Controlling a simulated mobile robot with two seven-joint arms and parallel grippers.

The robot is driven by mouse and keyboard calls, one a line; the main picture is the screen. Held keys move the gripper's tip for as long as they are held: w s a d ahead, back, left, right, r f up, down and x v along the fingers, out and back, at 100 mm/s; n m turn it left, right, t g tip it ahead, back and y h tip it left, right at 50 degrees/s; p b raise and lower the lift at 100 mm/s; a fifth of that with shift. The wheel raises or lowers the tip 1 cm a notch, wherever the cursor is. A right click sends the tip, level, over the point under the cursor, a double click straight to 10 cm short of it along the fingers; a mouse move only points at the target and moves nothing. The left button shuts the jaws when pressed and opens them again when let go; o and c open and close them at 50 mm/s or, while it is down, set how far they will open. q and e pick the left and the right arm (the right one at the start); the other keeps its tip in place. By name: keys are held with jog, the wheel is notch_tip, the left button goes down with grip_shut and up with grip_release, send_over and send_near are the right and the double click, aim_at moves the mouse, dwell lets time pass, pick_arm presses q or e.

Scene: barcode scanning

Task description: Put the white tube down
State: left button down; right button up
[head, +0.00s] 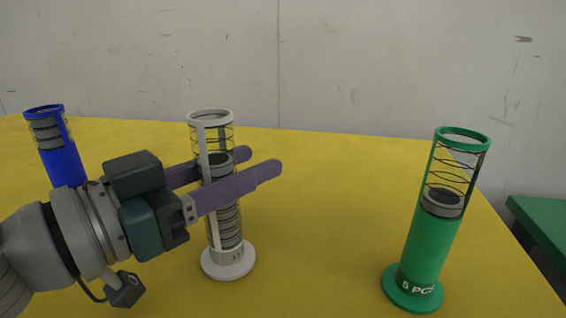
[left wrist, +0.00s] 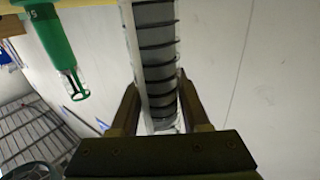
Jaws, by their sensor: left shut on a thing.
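The white tube (head: 228,258) is in the middle left of the head view, close to upright, with a round white base, an open cage-like side and dark rings stacked inside. Its base appears to be at the yellow table; I cannot tell whether it touches. My left gripper (head: 250,166) reaches in from the left, its two purple fingers shut around the tube's upper half. The left wrist view also shows the tube (left wrist: 157,60) between the fingers (left wrist: 160,115). My right gripper is in neither view.
A green tube (head: 428,240) marked "5 PCS" stands on the yellow table (head: 320,220) at the right. A blue tube (head: 62,160) stands at the far left, partly behind my left arm. A green surface (head: 545,225) lies beyond the table's right edge. The table between the white and green tubes is clear.

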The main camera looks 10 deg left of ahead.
pick_arm(q)
jog(key=shift+f, duration=0.15)
jog(key=shift+c, duration=1.9)
grip_release()
jog(key=b+v, duration=0.5)
jog(key=v, duration=0.7)
jog(key=shift+r+b, duration=0.25)
jog(key=shift+b, duration=0.1)
